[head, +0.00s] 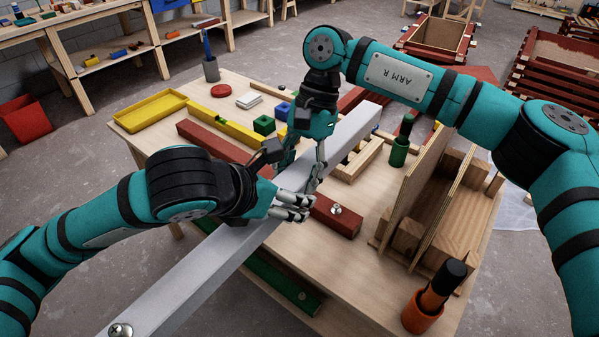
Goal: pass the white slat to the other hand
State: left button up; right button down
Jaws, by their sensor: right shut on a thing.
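The long white slat (205,268) runs diagonally in the head view, from the lower left edge up to the right past the middle of the workbench. A screw head shows at its near end. My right gripper (301,172) comes down from above and is shut on the slat near the middle of the picture, with a finger on each side. My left gripper (303,207) reaches across the slat just below the right one. Its fingers lie close together at the slat's right edge; whether they hold it is unclear. The hands partly hide the slat between them.
The workbench (388,278) holds a yellow tray (150,110), a red batten (205,143), a red piece with a screw (338,222) and a green batten (284,284). Upright wooden panels (425,190) and an orange cup (420,316) stand at the right.

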pick_arm(q)
jog(key=shift+o, duration=0.9)
